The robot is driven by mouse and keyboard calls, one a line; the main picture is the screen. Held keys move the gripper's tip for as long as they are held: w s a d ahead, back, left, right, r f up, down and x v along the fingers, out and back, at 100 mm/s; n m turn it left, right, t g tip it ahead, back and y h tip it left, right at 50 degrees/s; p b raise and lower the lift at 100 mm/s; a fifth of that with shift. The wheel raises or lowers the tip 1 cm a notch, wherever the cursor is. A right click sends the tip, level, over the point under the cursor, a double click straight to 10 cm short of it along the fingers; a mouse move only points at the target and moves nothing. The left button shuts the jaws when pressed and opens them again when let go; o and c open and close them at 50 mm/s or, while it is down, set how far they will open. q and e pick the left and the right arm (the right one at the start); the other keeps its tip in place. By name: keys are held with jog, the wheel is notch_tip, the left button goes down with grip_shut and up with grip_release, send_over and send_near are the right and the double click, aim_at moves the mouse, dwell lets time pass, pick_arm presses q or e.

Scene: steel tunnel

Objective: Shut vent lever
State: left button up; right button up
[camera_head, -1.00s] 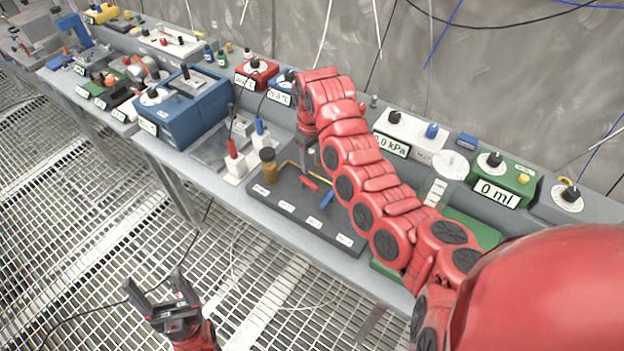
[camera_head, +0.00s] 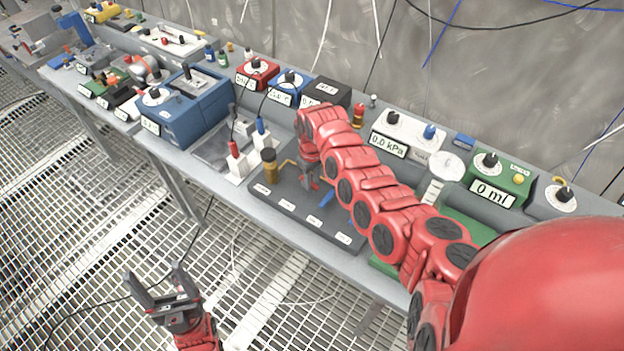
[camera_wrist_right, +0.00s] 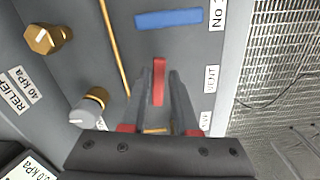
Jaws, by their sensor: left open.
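The red lever (camera_wrist_right: 159,80) beside the VENT label (camera_wrist_right: 210,80) lies between the two fingers of my right gripper (camera_wrist_right: 160,84) in the right wrist view. Thin gaps seem to show beside the lever, so the gripper looks open around it; contact is hard to tell. In the head view my right gripper (camera_head: 309,180) is low over the dark valve panel (camera_head: 283,205), hiding most of the red lever. My left gripper (camera_head: 168,288) is open and empty above the floor grating, away from the bench.
A blue lever (camera_wrist_right: 169,19) sits close to the red one. Brass knobs (camera_wrist_right: 49,39) and a thin brass pipe (camera_wrist_right: 113,45) stand on the panel. Two white blocks with red and blue tops (camera_head: 236,165) stand left of it. A green 0 ml box (camera_head: 500,180) is at right.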

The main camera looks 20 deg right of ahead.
grip_shut()
jog(key=n, duration=0.2)
jog(key=shift+w+d+n+b, duration=0.25)
jog(key=shift+d+n+b, duration=0.05)
jog(key=shift+d+b, duration=0.1)
jog(key=shift+r, duration=0.1)
jog(key=shift+o, duration=2.2)
grip_release()
